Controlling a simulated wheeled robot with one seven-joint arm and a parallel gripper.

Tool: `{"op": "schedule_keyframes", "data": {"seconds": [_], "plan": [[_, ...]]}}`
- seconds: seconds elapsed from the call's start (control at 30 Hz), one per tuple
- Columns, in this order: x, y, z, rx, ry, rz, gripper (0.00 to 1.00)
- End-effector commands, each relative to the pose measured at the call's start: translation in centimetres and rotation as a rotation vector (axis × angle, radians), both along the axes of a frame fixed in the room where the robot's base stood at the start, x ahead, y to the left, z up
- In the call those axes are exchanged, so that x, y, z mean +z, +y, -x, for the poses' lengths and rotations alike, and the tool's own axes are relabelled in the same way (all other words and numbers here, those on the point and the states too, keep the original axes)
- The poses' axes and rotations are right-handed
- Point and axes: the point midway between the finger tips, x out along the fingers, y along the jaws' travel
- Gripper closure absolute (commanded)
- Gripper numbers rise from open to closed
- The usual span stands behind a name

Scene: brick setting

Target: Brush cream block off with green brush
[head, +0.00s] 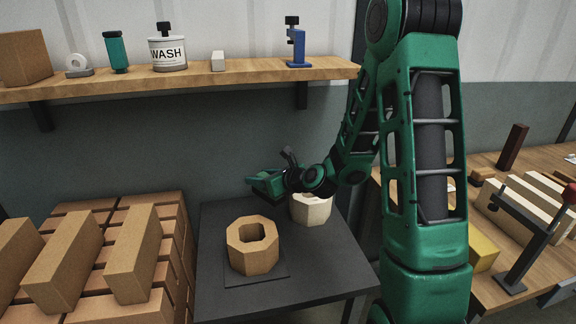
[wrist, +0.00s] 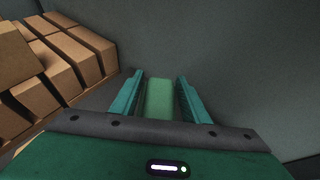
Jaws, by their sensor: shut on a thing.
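The cream block (head: 311,210) is a pale, many-sided block at the back right of the dark table, partly hidden behind my arm and gripper. My gripper (head: 264,183) is above the table's back part, to the left of the cream block and higher in the picture. In the wrist view my gripper (wrist: 158,95) is shut on a light green piece (wrist: 159,99), which looks like part of the green brush. Its bristles cannot be made out. I cannot tell whether it touches the cream block.
A tan eight-sided block with a hole (head: 252,247) sits on the dark table (head: 325,272). Stacked bricks (head: 135,255) stand at the left. A wooden shelf (head: 215,78) above holds a WASH tub (head: 167,53) and small items. A wooden bench (head: 492,185) with blocks is at the right.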

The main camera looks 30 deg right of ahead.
Motion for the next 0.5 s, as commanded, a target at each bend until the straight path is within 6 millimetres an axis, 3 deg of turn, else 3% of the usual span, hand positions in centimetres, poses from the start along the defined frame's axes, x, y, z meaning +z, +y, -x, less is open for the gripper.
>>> {"op": "schedule_keyframes", "data": {"seconds": [0.37,0.5], "plan": [[0.0,-0.2,0.0,0.0,0.001,-0.001,0.88],[0.4,-2.2,0.1,0.01,0.011,-0.006,0.88]]}}
